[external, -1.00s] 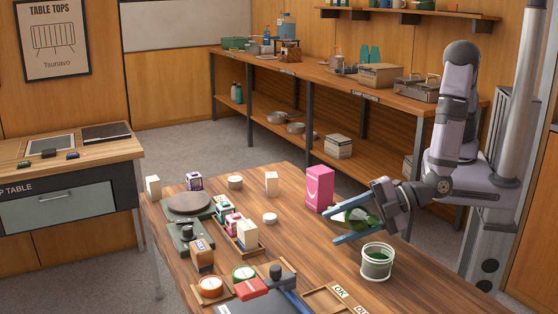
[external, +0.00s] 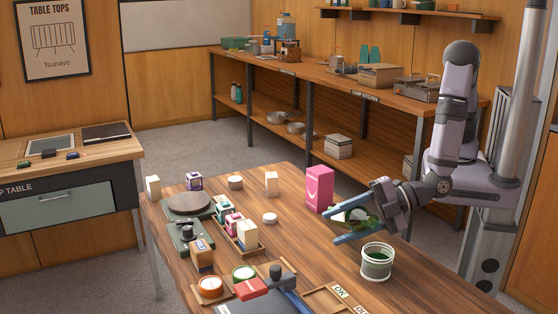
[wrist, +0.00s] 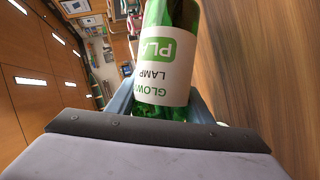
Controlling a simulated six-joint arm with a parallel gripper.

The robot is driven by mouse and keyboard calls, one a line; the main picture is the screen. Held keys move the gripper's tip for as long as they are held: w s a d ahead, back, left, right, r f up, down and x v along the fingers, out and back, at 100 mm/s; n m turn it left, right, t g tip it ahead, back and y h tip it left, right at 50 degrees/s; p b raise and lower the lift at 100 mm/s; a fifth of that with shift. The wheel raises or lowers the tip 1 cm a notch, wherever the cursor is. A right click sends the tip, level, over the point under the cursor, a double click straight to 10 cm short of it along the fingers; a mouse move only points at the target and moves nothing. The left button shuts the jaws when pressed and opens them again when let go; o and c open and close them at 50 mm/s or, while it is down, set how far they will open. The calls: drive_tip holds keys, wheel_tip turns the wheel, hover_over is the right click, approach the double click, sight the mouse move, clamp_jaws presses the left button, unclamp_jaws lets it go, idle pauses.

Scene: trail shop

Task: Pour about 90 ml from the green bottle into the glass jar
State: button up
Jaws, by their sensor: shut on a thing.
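My gripper (external: 342,227) is shut on the green bottle (external: 368,222), with blue fingers on either side of it. The bottle is tipped well over and held above the table. In the wrist view the green bottle (wrist: 178,14) fills the middle, its white label upside down, between the fingers of my gripper (wrist: 160,100). The glass jar (external: 377,264) stands upright on the table, just below and right of the bottle in the external view, with green liquid inside. The bottle's mouth and any stream are not clear.
A pink box (external: 319,188) stands close behind and left of the fingers. Wooden trays (external: 327,301) lie near the front edge. Several small boxes, tins and a scale (external: 188,203) crowd the left side. Bare tabletop lies between them and the jar.

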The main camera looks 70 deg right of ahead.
sight(352, 210)
drive_tip(key=shift+a+f, duration=0.1)
drive_tip(key=shift+s+a+r+m+g+y+p, duration=0.25)
drive_tip(key=shift+r+m+g+y+p, duration=0.25)
drive_tip(key=shift+r+m+p, duration=0.25)
drive_tip(key=shift+s+a+r+m+g, duration=0.15)
drive_tip(key=shift+s+a+m+g, duration=0.15)
drive_tip(key=shift+m, duration=0.25)
drive_tip(key=shift+a+r+m+g+y+b, duration=0.2)
drive_tip(key=shift+m+g+y+b, duration=0.1)
drive_tip(key=shift+m+y+b, duration=0.2)
drive_tip(key=m+y+b, duration=0.1)
drive_tip(key=b, duration=0.1)
drive_tip(key=m+g+b, duration=0.1)
drive_tip(key=b, duration=0.1)
drive_tip(key=shift+w+d+r+y, duration=0.1)
drive_tip(key=shift+r+y, duration=0.15)
drive_tip(key=shift+y, duration=0.15)
drive_tip(key=m+y+b, duration=0.1)
drive_tip(key=b, duration=0.2)
drive_tip(key=m+g+b, duration=0.1)
drive_tip(key=b, duration=0.2)
drive_tip(key=shift+w+r+y, duration=0.1)
drive_tip(key=shift+r+y, duration=0.15)
drive_tip(key=shift+y, duration=0.15)
drive_tip(key=shift+m+b, duration=0.3)
drive_tip(key=shift+r, duration=0.2)
